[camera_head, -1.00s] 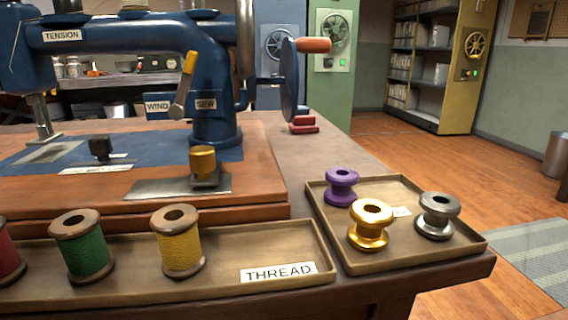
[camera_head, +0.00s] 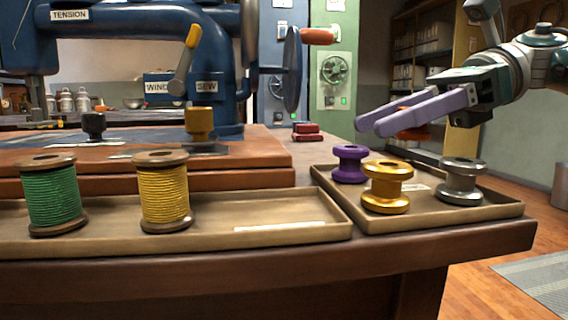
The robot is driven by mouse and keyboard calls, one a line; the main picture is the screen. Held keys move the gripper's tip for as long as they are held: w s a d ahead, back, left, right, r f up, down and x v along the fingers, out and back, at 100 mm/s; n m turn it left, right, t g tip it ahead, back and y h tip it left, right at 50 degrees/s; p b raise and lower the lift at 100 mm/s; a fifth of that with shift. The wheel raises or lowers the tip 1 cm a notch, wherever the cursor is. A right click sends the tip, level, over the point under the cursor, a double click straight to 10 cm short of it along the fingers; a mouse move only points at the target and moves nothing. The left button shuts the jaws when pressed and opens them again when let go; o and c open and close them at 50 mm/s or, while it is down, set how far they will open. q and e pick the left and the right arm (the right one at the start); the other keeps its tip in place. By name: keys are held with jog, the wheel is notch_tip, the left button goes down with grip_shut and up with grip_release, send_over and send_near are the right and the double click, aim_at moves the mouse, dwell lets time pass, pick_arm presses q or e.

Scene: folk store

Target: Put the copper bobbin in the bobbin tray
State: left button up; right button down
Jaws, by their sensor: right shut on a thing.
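My right gripper (camera_head: 385,126) comes in from the upper right, its two lavender fingers pointing left above the bobbin tray's back side. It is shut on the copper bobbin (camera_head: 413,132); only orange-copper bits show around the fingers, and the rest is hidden. The bobbin tray (camera_head: 440,219) is a shallow brown tray at the table's right end. It holds a purple bobbin (camera_head: 350,164), a gold bobbin (camera_head: 386,187) and a grey metal bobbin (camera_head: 460,182), all upright. The held bobbin looks above or behind the tray; its exact depth is unclear. My left gripper is not in view.
The thread tray (camera_head: 290,236) lies left of the bobbin tray, with a green spool (camera_head: 52,196) and a yellow spool (camera_head: 164,192). A blue sewing machine (camera_head: 215,75) with a handwheel (camera_head: 292,70) stands behind. Small red blocks (camera_head: 307,132) lie behind the trays.

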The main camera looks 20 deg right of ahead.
aim_at(358, 170)
notch_tip(358, 170, down, 4)
jog(key=shift+b, duration=0.8)
jog(key=shift+f, duration=0.1)
jog(key=c, duration=0.7)
grip_release()
